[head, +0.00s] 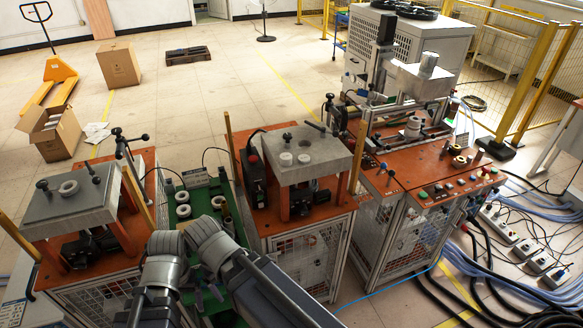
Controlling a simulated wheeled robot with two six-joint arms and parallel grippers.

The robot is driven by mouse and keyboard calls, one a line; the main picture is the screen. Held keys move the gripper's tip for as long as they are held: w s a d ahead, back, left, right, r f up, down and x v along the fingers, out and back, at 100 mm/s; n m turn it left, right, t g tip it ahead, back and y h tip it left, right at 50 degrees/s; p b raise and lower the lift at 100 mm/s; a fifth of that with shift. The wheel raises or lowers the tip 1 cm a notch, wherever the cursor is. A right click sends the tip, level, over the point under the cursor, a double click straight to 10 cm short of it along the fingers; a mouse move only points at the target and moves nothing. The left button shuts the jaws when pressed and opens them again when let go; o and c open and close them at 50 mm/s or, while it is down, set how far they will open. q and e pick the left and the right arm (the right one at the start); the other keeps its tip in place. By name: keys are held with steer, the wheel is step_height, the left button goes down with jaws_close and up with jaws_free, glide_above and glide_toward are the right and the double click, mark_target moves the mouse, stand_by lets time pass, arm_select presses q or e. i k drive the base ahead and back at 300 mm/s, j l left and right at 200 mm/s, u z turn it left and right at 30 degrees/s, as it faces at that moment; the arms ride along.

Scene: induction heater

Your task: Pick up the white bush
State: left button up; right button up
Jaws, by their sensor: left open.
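Several white bushes are in view. One (69,187) lies on the grey plate of the left stand. More pale rings, including a white one (182,197), lie on the green tray (172,178) between the stands. Which bush is meant, I cannot tell. My left gripper (206,294) is low over the near end of the green tray, partly hidden by my arm. It is open, and I see nothing between its fingers. My right gripper is not in view.
Grey-topped stands (318,150) with upright orange posts flank the tray closely. A machine with an orange bench (432,172) and buttons stands at right. Cables cover the floor at lower right. Open floor (225,95) lies behind, with cardboard boxes (119,65) at left.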

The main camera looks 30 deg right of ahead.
mark_target(181, 196)
steer(key=i+l+u, duration=0.3)
steer(key=i, duration=0.15)
steer(key=i+l+u, duration=0.25)
steer(key=i, duration=0.15)
